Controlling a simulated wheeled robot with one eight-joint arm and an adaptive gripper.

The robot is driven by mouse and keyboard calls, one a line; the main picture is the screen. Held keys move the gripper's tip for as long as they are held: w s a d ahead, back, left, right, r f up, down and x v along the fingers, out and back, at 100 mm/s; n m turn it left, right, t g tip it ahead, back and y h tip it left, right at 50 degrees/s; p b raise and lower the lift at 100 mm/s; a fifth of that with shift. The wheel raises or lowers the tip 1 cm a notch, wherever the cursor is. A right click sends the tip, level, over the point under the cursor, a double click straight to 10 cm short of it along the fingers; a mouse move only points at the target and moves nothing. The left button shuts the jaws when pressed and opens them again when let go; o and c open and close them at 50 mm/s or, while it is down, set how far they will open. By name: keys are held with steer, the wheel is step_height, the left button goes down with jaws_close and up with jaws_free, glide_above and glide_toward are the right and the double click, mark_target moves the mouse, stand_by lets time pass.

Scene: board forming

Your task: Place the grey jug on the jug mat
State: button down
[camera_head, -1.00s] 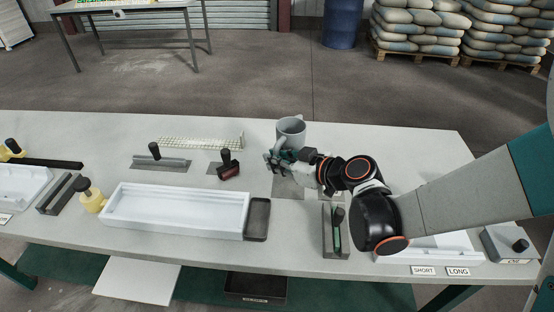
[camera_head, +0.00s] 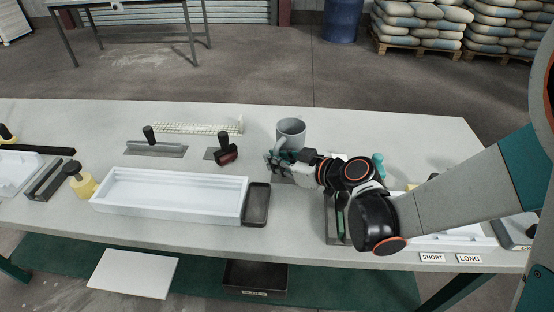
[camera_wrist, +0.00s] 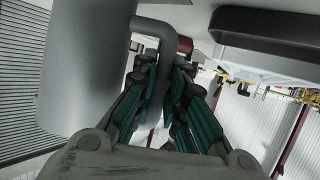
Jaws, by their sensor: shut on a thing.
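The grey jug (camera_head: 291,128) is upright at the back middle of the table, its handle toward my side. My gripper (camera_head: 279,158) is shut on the jug's handle. In the wrist view the jug's body (camera_wrist: 85,70) fills the left, and its curved handle (camera_wrist: 155,45) passes between the fingers (camera_wrist: 163,95). A flat grey mat (camera_head: 281,179), which looks like the jug mat, shows partly just in front of the jug under my gripper. The gripper hides the jug's base, so I cannot tell whether it touches anything.
A red-and-black hand tool (camera_head: 226,156) lies left of the jug. A long white mould (camera_head: 170,201) and a dark tray (camera_head: 257,204) are front left. A grey metal holder (camera_head: 334,222) stands near my arm. The table behind the jug is clear.

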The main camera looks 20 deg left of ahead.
steer(key=shift+f, duration=0.25)
stand_by(0.3)
steer(key=c, duration=1.6)
jaws_free()
steer(key=shift+o, duration=0.2)
